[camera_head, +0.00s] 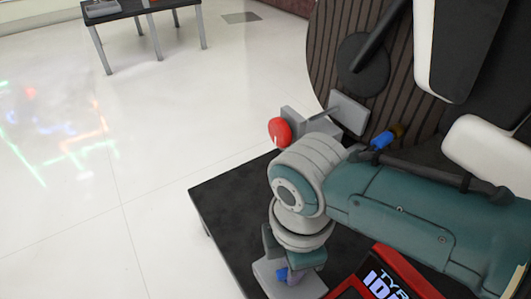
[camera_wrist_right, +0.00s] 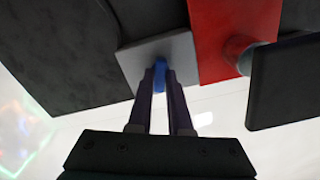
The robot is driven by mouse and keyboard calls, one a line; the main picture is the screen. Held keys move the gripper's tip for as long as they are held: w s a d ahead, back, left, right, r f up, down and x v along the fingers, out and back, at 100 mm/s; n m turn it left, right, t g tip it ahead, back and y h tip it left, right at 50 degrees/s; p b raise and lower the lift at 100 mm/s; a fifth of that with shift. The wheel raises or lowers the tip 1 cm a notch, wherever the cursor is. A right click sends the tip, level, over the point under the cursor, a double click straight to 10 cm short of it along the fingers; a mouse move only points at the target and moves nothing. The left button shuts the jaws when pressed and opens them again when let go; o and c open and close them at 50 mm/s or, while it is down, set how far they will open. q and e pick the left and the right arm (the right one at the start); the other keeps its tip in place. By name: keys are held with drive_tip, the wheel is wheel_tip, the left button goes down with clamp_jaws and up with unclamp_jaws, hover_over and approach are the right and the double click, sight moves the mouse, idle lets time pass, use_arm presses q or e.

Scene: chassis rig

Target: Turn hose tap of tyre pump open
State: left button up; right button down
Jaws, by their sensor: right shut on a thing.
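The tyre pump (camera_head: 385,285) is a red body with a dark display at the bottom of the head view, partly cut off. Its red face (camera_wrist_right: 212,35) also shows in the wrist view. Beside it is a light grey block (camera_wrist_right: 137,62) that carries a small blue hose tap (camera_wrist_right: 159,78). The tap also shows as a blue spot (camera_head: 282,273) low in the head view. My right gripper (camera_wrist_right: 161,72) is shut on the blue tap, with one finger on each side of it. The fingers hide part of the tap. My left gripper is not in view.
A black platform (camera_head: 225,205) lies under my right arm. A large ribbed tyre (camera_head: 330,50), a grey bracket with a red disc (camera_head: 280,131) and a blue-and-orange fitting (camera_head: 384,138) stand behind. A dark table (camera_head: 125,10) is far left. Floor at left is clear.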

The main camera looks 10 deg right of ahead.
drive_tip(key=m+p, duration=0.1)
drive_tip(key=m, duration=0.2)
drive_tip(key=shift+r, duration=0.1)
drive_tip(key=m+p, duration=0.1)
drive_tip(key=m, duration=0.2)
drive_tip(key=shift+m, duration=0.3)
drive_tip(key=m+p, duration=0.1)
drive_tip(key=m, duration=0.2)
drive_tip(key=shift+m, duration=2)
drive_tip(key=c, duration=0.8)
unclamp_jaws()
drive_tip(key=shift+c, duration=0.2)
